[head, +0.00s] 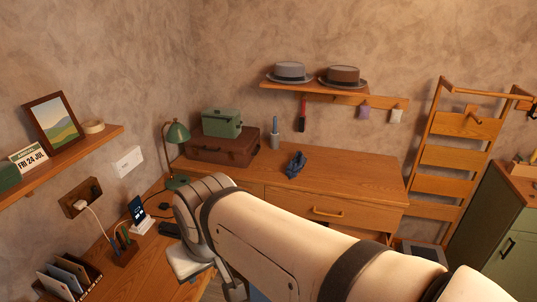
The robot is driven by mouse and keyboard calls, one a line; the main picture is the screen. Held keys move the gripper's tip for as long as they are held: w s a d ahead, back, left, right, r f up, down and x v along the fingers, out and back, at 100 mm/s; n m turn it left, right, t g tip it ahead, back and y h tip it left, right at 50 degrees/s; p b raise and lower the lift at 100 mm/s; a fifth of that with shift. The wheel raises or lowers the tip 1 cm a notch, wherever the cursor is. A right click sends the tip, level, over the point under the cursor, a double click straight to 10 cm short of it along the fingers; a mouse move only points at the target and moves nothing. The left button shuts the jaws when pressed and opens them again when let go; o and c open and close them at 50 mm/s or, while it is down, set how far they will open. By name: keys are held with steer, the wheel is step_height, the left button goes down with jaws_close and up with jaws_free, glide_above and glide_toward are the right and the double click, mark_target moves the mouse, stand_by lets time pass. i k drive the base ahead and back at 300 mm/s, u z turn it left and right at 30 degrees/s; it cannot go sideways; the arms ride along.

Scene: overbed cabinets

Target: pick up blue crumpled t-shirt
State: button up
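The blue crumpled t-shirt (295,165) is a small dark blue heap. It lies on top of the wooden dresser (350,182), near the middle of its surface. My arm reaches across the lower part of the head view from the right. My gripper (207,280) hangs below the arm's bent end, at the lower left of the t-shirt and apart from it. The gripper is partly hidden by the arm, and I cannot tell whether its fingers are open or shut.
A brown suitcase (224,148) with a green case (221,122) on it, and a grey bottle-like object (274,132), stand left of the t-shirt. A shelf (310,88) with two hats hangs above. A green lamp (177,135) stands left. The dresser's right side is clear.

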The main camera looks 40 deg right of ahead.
mark_target(295, 166)
steer(key=z, duration=0.4)
steer(key=i, duration=1.1)
steer(key=z, duration=1)
steer(key=i, duration=0.45)
steer(key=z, duration=0.4)
